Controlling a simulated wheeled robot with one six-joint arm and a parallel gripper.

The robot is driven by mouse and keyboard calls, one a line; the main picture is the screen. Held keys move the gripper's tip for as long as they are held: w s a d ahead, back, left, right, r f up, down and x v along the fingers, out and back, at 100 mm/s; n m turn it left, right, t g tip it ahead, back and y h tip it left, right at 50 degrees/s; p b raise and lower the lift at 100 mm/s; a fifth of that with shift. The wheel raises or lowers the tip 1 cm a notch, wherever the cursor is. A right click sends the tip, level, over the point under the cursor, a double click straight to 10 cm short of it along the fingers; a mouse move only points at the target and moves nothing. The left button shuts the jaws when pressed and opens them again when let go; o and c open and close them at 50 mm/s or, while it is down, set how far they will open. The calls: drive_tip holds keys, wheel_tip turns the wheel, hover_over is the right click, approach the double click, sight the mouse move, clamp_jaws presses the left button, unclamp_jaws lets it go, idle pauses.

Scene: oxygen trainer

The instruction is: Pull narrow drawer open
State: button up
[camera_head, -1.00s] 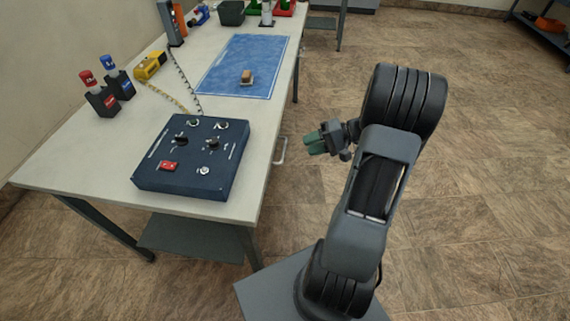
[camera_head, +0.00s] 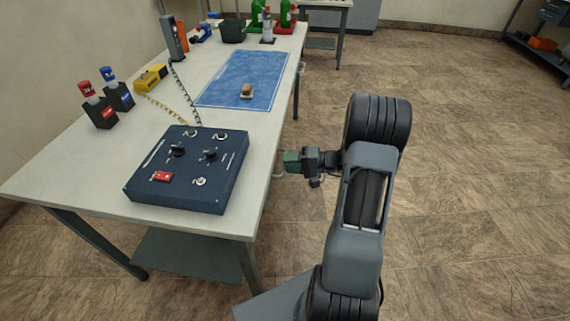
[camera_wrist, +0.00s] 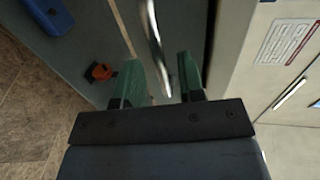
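A curved metal handle (camera_wrist: 154,38) shows in the wrist view, running down between the two green fingers of my gripper (camera_wrist: 160,82). The fingers are apart, with a gap visible on each side of the handle. In the head view my gripper (camera_head: 286,162) is at the right edge of the table, level with the dark blue panel box. The handle (camera_head: 278,170) is mostly hidden behind the fingers there. The narrow drawer's front is not clearly visible in the head view; the tabletop and my gripper cover that area.
A red-orange object (camera_wrist: 100,72) shows low in the wrist view.

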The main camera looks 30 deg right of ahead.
drive_tip(key=shift+x, duration=1.05)
clamp_jaws()
